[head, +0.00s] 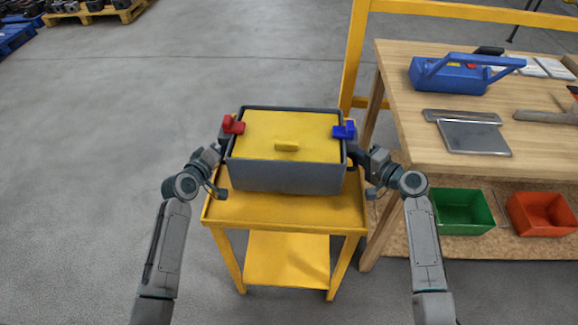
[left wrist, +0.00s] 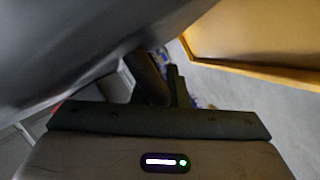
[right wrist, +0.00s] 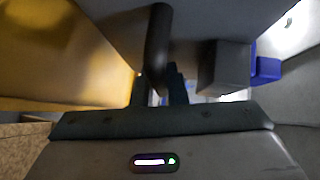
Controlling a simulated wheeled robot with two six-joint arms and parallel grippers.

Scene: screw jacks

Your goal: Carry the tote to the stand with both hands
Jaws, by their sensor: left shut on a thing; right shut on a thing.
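The grey tote (head: 287,178) with a yellow lid (head: 270,128) is at the yellow stand (head: 220,212), over its top shelf. I cannot tell from the head view whether its bottom touches the shelf. A red latch (head: 233,125) is at its left end and a blue latch (head: 344,131) at its right end. My left gripper (head: 222,145) is shut on the tote's left end. My right gripper (head: 357,155) is shut on the right end; the right wrist view shows a dark bar handle (right wrist: 157,45) at the fingers. The left fingertips are partly hidden.
A wooden workbench (head: 400,85) stands close on the right, with a blue toolbox (head: 450,75) and a metal plate (head: 475,137) on it. Green (head: 464,211) and orange (head: 541,214) bins sit below. A yellow rail (head: 353,50) rises behind. The floor on the left is clear.

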